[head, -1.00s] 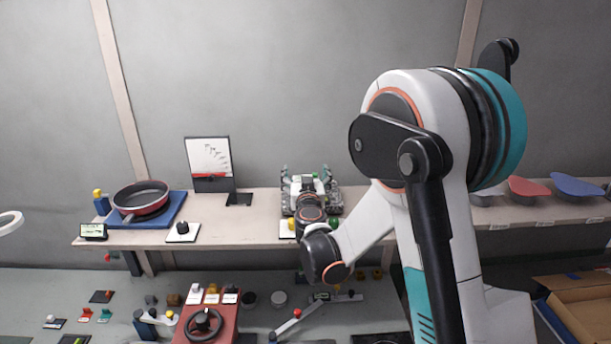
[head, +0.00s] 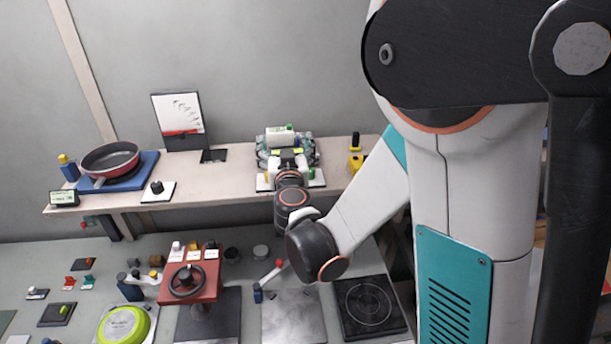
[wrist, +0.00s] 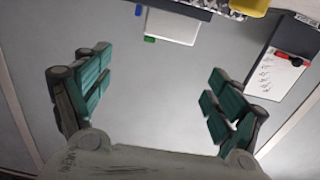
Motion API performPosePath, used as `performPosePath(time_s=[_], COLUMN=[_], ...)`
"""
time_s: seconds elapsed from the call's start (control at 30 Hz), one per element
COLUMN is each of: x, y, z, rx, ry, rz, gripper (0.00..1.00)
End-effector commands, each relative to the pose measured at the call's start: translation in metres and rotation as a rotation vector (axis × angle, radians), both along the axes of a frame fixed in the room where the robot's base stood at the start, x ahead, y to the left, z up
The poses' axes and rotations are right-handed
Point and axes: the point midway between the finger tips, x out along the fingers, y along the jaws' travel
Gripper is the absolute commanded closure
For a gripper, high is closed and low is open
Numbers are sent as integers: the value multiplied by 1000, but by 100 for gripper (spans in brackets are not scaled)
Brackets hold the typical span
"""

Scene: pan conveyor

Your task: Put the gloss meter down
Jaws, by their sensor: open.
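A small white box with a green piece on top (head: 277,138) stands upright at the shelf's back, just beyond my gripper (head: 288,150). It looks like the gloss meter, though no label is readable. In the wrist view a white block with a green tab (wrist: 172,27) shows at the top edge, apart from the fingers. My gripper also shows in the wrist view (wrist: 160,66), with its teal fingers spread wide and nothing between them. My wrist hides part of the shelf around the box.
The shelf (head: 228,180) also holds a red-rimmed pan (head: 108,158) on a blue pad, a black-framed board (head: 178,115), a black knob on a white plate (head: 157,189), and yellow-and-black pieces (head: 355,160). Below, a lower surface carries a red handwheel stand (head: 190,283) and a hot plate (head: 368,305).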

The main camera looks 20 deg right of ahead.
Motion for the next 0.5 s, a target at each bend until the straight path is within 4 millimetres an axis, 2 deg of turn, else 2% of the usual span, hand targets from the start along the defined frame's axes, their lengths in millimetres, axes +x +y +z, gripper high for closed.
performPosePath(time_s=[0.23,0.4,0.5], x=[-42,-87,-116], y=[-46,-69,-77], z=[24,27,24], rx=[8,19,29], ry=[144,301,403], rz=[-119,-170,-177], gripper=[14,14,14])
